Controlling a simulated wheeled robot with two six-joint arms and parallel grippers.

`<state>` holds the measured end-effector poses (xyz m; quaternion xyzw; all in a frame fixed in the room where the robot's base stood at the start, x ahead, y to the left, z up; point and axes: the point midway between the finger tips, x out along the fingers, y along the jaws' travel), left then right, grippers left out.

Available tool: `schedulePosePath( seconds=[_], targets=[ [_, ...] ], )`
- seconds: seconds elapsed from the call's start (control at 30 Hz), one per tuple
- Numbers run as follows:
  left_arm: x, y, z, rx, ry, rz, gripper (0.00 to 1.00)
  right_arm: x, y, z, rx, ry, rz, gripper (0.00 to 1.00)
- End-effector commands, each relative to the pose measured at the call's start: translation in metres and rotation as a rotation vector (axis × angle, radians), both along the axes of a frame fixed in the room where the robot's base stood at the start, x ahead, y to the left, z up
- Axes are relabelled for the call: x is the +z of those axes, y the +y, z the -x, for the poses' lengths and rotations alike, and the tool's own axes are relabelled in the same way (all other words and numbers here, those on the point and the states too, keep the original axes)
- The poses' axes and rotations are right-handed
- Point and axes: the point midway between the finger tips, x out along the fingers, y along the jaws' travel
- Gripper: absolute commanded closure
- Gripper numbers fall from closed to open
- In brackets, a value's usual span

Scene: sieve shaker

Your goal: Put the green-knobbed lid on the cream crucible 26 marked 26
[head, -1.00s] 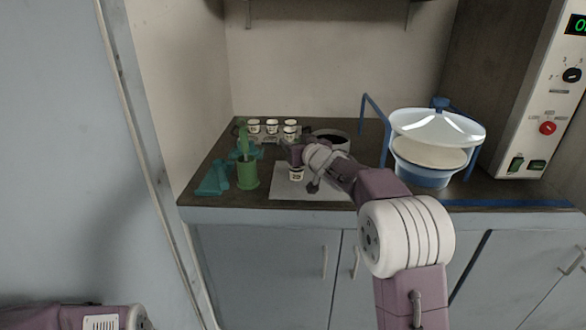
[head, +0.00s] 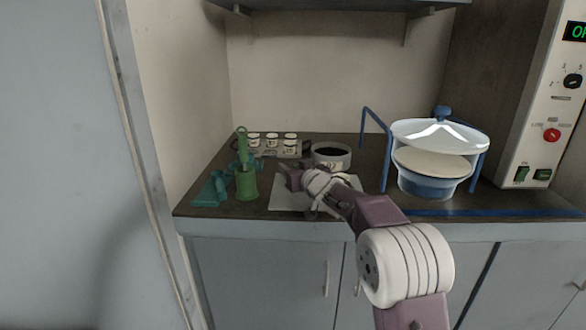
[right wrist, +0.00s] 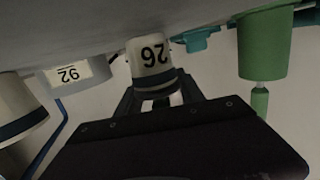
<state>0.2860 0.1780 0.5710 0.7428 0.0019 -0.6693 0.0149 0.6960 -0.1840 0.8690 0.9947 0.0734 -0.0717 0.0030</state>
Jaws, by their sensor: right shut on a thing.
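The cream crucible 26 (right wrist: 150,55) shows in the right wrist view, upside down in that picture, with its 26 label and a dark band near its rim. My right gripper (right wrist: 160,97) has its fingers on either side of the crucible's rim end and is shut on it. In the head view my right gripper (head: 287,178) is low over the pale mat (head: 287,200), and the crucible is not clear behind it. I cannot make out the green-knobbed lid in either view. My left gripper is not in view.
A rack with several cups (head: 272,142) stands at the back. A green holder (head: 246,185) and a teal scoop (head: 210,190) are left of the mat.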

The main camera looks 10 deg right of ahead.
Motion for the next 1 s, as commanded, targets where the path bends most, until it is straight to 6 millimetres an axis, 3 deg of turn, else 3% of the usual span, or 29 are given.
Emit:
schedulePosePath(
  seconds=[0.17, 0.2, 0.27, 0.57, 0.73, 1.0],
  targets=[
    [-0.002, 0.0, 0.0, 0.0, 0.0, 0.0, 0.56, -0.007, 0.0, 0.0, -0.001, 0.008, 0.0, 0.92],
    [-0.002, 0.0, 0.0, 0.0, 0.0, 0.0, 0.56, -0.008, 0.0, 0.0, -0.001, 0.009, 0.0, 0.46],
    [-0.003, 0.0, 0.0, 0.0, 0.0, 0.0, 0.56, -0.008, 0.0, 0.0, -0.001, 0.01, 0.001, 0.33],
    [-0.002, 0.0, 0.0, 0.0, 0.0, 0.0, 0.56, -0.011, 0.0, 0.0, -0.001, 0.015, 0.001, 0.33],
    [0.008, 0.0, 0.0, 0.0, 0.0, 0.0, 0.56, 0.006, -0.001, 0.003, -0.002, 0.014, 0.001, 0.33],
    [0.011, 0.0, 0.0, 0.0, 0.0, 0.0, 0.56, 0.018, -0.011, 0.066, -0.003, 0.007, -0.001, 0.33]
  ],
)
